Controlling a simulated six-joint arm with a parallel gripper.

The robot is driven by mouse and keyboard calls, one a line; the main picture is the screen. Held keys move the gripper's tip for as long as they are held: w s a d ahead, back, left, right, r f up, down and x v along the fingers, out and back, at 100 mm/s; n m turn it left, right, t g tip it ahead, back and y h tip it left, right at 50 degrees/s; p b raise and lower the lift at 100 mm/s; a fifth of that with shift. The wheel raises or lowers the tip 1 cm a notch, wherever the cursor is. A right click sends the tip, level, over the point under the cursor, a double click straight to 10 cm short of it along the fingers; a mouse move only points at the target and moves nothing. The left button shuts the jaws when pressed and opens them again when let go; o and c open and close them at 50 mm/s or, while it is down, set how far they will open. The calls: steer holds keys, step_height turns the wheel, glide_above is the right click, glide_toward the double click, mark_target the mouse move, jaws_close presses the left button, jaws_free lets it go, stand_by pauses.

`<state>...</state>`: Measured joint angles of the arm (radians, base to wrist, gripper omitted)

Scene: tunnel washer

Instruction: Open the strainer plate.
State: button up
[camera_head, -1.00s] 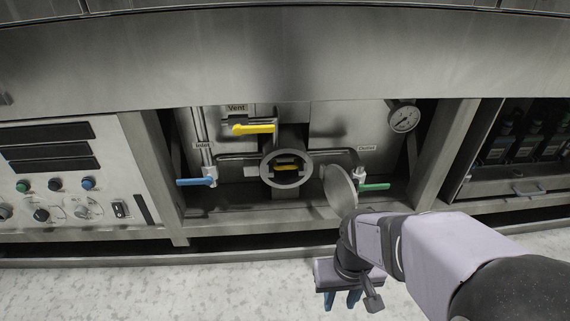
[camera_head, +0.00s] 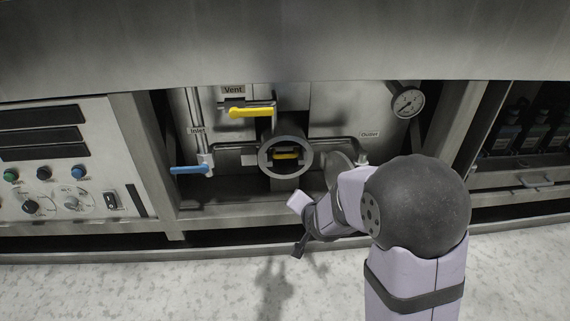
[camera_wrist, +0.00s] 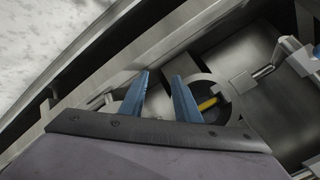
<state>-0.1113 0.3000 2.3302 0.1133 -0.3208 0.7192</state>
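A round grey ring-shaped opening (camera_head: 264,157) sits in the middle of the recess, with a yellow bar (camera_head: 285,156) inside it. A round grey disc (camera_head: 338,158) stands swung out at its right, partly hidden behind my arm. I cannot tell whether the strainer plate is this disc or the part with the yellow bar. In the wrist view, my gripper (camera_wrist: 160,76) has its two blue fingers apart with nothing between them. The ring (camera_wrist: 228,112) and yellow bar (camera_wrist: 208,103) show beyond the right finger, apart from it.
A yellow vent handle (camera_head: 252,112) is above the ring and a blue inlet handle (camera_head: 189,170) is left of it. A control panel (camera_head: 60,165) is at left. The recess has a metal frame; the floor in front is clear.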

mark_target(285, 157)
steer(key=shift+w+a+r+m+t+h+b, duration=0.1)
steer(key=shift+w+a+r+m+t+b, duration=0.55)
steer(key=shift+w+m+t+b, duration=1.7)
steer(key=shift+w+a+r+m+t+h+b, duration=0.1)
steer(key=shift+w+a+r+m+t+b, duration=0.7)
steer(key=shift+w, duration=2.8)
steer(key=shift+w+a+r+m+t+h+b, duration=0.1)
steer(key=shift+w+a+r+m+t+b, duration=0.35)
steer(key=shift+w+m+t+b, duration=1.85)
steer(key=shift+w+d+r+n+g+p, duration=0.15)
steer(key=shift+w+n+g+p, duration=0.1)
steer(key=shift+w+n+p, duration=0.6)
steer(key=shift+s, duration=0.15)
steer(key=shift+r, duration=0.1)
jaws_close()
